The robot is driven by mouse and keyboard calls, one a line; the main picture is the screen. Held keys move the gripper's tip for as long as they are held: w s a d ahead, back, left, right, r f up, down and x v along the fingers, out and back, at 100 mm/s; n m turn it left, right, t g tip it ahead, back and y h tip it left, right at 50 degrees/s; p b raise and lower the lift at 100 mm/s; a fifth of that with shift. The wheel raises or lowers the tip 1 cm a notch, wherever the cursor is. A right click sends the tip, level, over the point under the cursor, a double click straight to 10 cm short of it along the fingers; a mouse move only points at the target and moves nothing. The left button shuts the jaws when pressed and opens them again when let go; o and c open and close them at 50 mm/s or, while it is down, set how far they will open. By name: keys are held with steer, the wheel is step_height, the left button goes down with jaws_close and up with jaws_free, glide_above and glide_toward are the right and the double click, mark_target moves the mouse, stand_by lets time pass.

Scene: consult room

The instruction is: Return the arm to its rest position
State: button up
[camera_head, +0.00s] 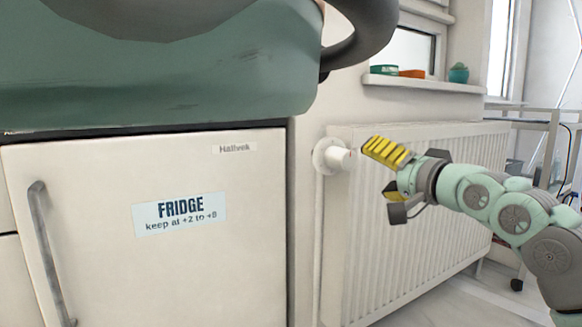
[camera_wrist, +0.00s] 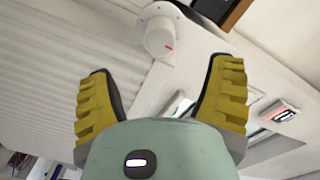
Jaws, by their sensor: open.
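My gripper (camera_head: 385,172) is at the end of my pale green arm, which reaches in from the right in the head view. Its yellow ribbed fingers are spread apart and hold nothing. In the wrist view my gripper (camera_wrist: 160,95) also shows open, with one finger on each side. The white radiator valve (camera_head: 334,157) lies just left of the upper finger in the head view. The valve (camera_wrist: 160,38) also shows beyond the fingertips in the wrist view. I cannot tell whether a finger touches it.
A white radiator (camera_head: 455,215) stands behind my gripper. A white fridge (camera_head: 140,270) with a grey handle (camera_head: 50,255) is on the left, under a green top. A windowsill (camera_head: 420,84) with small pots is above. A wheeled metal stand (camera_head: 540,121) is at right. Floor shows at the bottom right.

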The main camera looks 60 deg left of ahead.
steer(key=shift+d, duration=0.35)
steer(key=shift+r, duration=0.1)
stand_by(0.3)
